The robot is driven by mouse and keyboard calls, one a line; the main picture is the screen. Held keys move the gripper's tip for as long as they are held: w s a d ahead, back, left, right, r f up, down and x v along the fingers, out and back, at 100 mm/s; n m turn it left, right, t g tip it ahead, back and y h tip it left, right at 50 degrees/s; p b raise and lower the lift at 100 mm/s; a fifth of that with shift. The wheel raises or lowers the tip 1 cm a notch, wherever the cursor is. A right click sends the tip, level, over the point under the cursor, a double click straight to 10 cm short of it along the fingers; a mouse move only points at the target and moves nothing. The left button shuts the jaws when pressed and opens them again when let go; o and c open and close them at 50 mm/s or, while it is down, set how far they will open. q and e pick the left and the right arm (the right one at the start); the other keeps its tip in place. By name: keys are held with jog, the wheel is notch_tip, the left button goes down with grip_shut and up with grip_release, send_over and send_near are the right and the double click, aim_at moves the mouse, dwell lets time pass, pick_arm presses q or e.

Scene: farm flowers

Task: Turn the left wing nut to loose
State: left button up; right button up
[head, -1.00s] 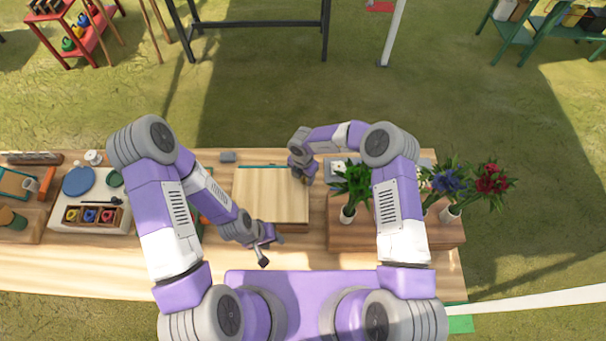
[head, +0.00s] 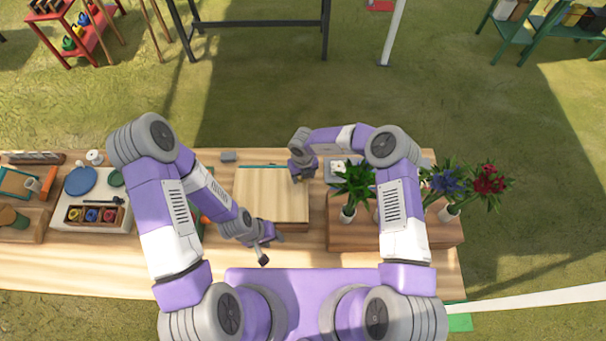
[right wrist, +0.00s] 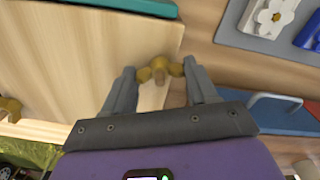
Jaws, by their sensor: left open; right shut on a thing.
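A brass wing nut (right wrist: 160,70) sits by the corner of a pale wooden board in the right wrist view. My right gripper (right wrist: 158,74) is shut on it, with one finger against each wing. A second brass wing nut (right wrist: 9,107) shows at the left edge of that view, apart from the gripper. In the head view the wooden board (head: 270,198) lies mid-table, and my right gripper (head: 297,177) is at its far right corner. Both wing nuts are too small or hidden to make out there. My left gripper (head: 268,248) is open and empty near the board's front left corner.
A wooden stand with vases (head: 348,214) of flowers is right of the board. A grey tray (right wrist: 245,35) with a white flower piece is close to my right gripper. A white tray (head: 75,222) and tools are at left. The table front (head: 80,270) is clear.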

jog(key=n, duration=0.4)
jog(key=shift+n, duration=0.3)
jog(key=n, duration=0.3)
jog(key=shift+n, duration=0.3)
jog(key=n, duration=1.2)
jog(key=shift+n, duration=0.3)
jog(key=n, duration=0.3)
jog(key=shift+n, duration=0.4)
jog(key=n, duration=0.3)
jog(key=shift+n, duration=2)
